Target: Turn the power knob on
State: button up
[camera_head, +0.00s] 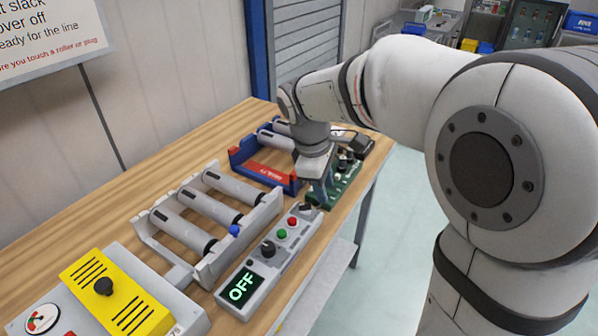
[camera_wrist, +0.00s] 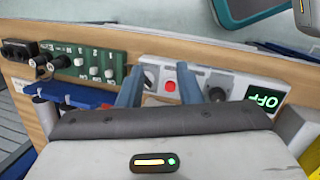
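A grey control panel (camera_head: 262,277) lies along the table's front edge, its display (camera_head: 241,287) reading OFF. It carries a black knob (camera_head: 268,249) near the display, a green button (camera_head: 282,235), a red button (camera_head: 292,221) and another dark knob (camera_head: 306,209) at its far end. Which knob is the power knob is not readable. My gripper (camera_head: 319,192) is over the panel's far end, fingers pointing down. In the wrist view my gripper (camera_wrist: 160,76) is open, with the far-end knob (camera_wrist: 149,79) and red button (camera_wrist: 169,84) showing between its fingers. Contact cannot be told.
A grey roller frame (camera_head: 210,215) stands behind the panel. A yellow-covered box (camera_head: 118,290) with a black knob sits at the near left. A green board (camera_head: 346,188) and a blue roller frame (camera_head: 262,172) lie beyond. The floor right of the table is clear.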

aim_at(302, 205)
jog(key=w+a+f+n+h+b, duration=0.1)
jog(key=w+a+f+n+h, duration=0.1)
jog(key=w+a+f+n, duration=0.45)
jog(key=x, duration=0.6)
jog(key=shift+w+a+f+b, duration=0.25)
jog(key=shift+w+a+b, duration=0.05)
jog(key=shift+w+a, duration=0.05)
grip_shut()
jog(key=shift+d, duration=0.15)
